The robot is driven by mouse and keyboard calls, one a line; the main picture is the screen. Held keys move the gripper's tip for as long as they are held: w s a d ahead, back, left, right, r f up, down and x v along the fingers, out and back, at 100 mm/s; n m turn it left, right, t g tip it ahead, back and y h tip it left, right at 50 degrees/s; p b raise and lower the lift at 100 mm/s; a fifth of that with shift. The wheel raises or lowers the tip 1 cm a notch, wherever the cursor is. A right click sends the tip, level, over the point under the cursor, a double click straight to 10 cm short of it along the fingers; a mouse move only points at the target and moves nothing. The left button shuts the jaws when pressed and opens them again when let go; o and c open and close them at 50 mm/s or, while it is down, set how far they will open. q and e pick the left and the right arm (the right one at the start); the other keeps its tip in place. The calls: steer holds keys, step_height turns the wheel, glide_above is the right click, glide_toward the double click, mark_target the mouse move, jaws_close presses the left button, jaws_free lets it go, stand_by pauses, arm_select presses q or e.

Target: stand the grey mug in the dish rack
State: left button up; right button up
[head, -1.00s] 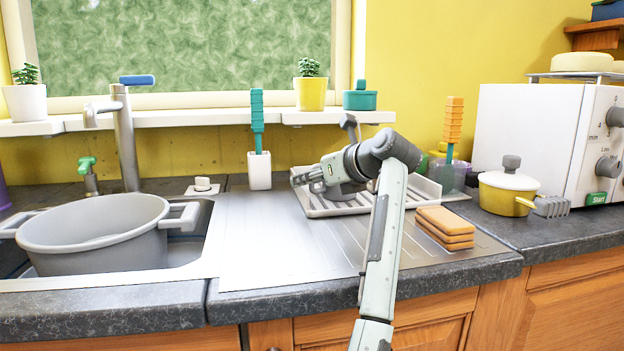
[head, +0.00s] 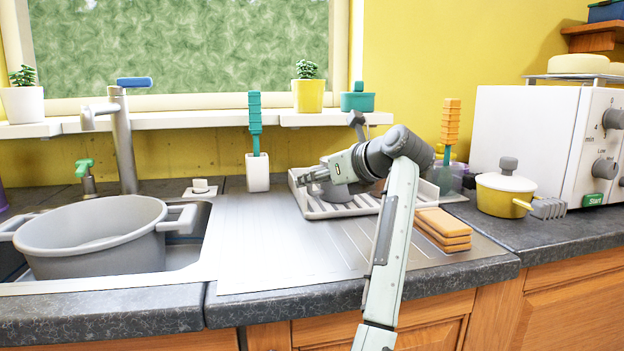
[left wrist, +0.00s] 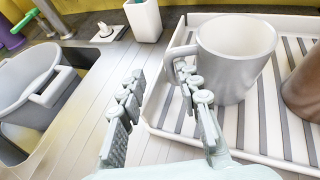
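The grey mug (left wrist: 235,60) stands upright on the slats of the dish rack (left wrist: 160,112) in the left wrist view, its handle toward my gripper. In the head view the mug (head: 337,191) is mostly hidden behind my arm, and the rack (head: 318,213) lies on the metal drainer. My left gripper (left wrist: 160,75) is open, its two fingers clearly apart. One finger overlaps the mug's handle, the other is outside it to the left. I cannot tell whether they touch. In the head view this gripper (head: 314,174) is over the rack's left part. My right gripper is out of view.
A brown object (left wrist: 304,90) stands in the rack right of the mug. Orange sponges (head: 443,228) lie right of my arm. A white brush holder (head: 258,172) stands behind left. A grey pot (head: 95,240) sits in the sink. The drainer's middle is clear.

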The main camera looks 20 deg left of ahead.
arm_select(q)
steer(key=shift+p+v, duration=0.55)
steer(key=shift+v, duration=2.1)
steer(key=v, duration=0.7)
steer(key=shift+s+d, duration=0.15)
steer(key=shift+d, duration=0.05)
steer(key=shift+r, duration=0.1)
